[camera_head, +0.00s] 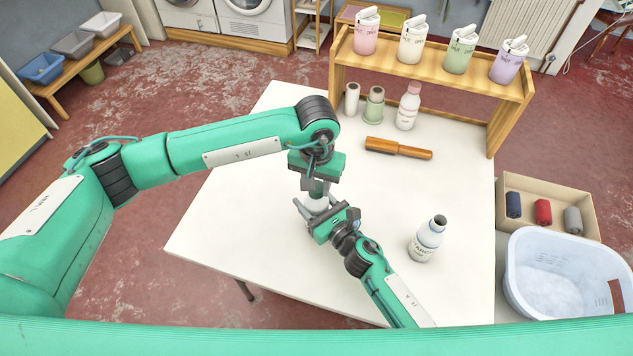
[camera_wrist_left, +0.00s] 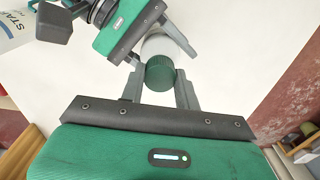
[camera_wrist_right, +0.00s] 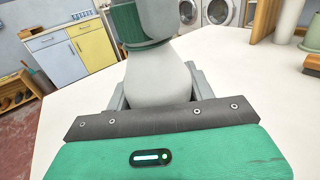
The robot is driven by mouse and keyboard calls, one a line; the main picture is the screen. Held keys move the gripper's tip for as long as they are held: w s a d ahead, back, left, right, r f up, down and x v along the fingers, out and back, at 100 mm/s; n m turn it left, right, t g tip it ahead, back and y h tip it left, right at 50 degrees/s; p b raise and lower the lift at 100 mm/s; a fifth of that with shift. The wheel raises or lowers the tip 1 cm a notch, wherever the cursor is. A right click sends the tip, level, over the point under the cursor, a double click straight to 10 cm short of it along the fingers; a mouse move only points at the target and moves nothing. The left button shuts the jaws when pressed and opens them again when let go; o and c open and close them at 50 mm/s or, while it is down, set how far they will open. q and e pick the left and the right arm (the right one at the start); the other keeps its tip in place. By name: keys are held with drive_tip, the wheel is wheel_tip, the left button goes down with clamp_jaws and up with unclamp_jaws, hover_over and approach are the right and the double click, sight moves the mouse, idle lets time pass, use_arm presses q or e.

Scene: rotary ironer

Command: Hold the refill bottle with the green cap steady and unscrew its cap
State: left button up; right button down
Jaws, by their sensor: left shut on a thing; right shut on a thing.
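My right gripper (camera_head: 316,216) comes in low from the front right and is shut around the bottle's white body, which fills the middle of the right wrist view (camera_wrist_right: 160,78). Whether the cap has turned cannot be told.
A starch bottle (camera_head: 428,240) with a dark top stands on the right of the table. A white basket (camera_head: 520,290) stands off the table's right.

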use_arm(q)
drive_tip(key=n, duration=0.4)
drive_tip(key=shift+n, duration=0.4)
drive_tip(key=n, duration=1.7)
drive_tip(key=shift+r, duration=0.1)
drive_tip(key=n, duration=0.6)
drive_tip(key=shift+n, duration=0.4)
drive_tip(key=n, duration=2.1)
drive_tip(key=shift+r+n, duration=0.1)
drive_tip(key=shift+n, duration=0.2)
drive_tip(key=shift+r, duration=0.15)
